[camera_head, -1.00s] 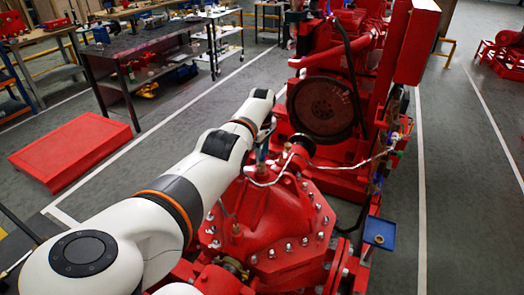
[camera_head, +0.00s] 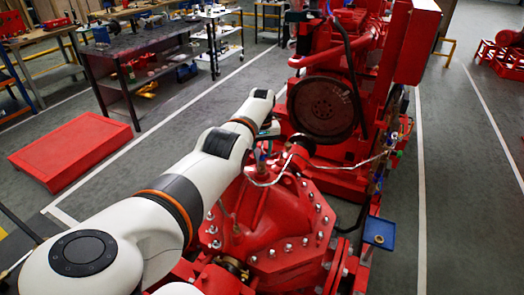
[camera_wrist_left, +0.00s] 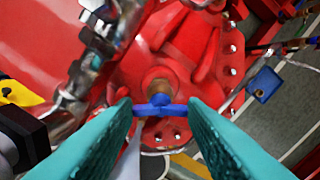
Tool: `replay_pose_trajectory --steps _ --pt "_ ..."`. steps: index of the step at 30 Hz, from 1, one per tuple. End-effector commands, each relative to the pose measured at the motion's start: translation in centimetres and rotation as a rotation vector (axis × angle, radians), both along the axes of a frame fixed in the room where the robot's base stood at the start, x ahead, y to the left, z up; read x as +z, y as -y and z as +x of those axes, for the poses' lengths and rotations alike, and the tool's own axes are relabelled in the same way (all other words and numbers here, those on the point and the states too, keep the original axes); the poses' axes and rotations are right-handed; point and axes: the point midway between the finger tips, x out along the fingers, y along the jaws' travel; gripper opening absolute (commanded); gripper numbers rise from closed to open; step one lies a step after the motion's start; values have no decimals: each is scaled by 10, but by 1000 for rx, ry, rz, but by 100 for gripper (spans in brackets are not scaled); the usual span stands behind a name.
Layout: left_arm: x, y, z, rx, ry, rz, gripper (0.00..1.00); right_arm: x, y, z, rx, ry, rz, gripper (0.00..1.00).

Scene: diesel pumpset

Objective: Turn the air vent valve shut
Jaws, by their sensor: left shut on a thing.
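The air vent valve's blue handle (camera_wrist_left: 160,108) shows in the left wrist view, on a brass fitting (camera_wrist_left: 158,88) on the red pump casing. My left gripper (camera_wrist_left: 161,109) has its two teal fingers on either side of the handle, shut on its ends. In the head view, my left arm reaches from the lower left over the red pump casing (camera_head: 275,215). The left gripper (camera_head: 267,133) is small there and partly hidden by its own wrist, so the handle's angle is hard to judge. My right gripper is not in view.
A thin pale pipe (camera_head: 330,163) crosses above the casing, near the gripper. A large dark round flange (camera_head: 322,108) stands behind it. A blue tray (camera_head: 379,233) juts out at the right. Clear floor (camera_head: 465,200) lies further right.

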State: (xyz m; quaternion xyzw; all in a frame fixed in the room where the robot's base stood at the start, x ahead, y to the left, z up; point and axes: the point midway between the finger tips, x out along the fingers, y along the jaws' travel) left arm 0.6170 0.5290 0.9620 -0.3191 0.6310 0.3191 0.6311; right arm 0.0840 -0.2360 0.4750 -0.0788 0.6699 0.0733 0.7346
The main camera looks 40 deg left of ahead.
Motion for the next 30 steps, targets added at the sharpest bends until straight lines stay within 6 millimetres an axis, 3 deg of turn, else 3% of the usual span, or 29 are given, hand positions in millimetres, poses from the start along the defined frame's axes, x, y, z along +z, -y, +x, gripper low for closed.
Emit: replay_pose_trajectory --steps 15,30 --pt "-1 0 0 -448 -1 -2 15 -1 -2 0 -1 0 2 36" --pt "-1 0 0 -636 -1 -2 15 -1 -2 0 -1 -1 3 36"
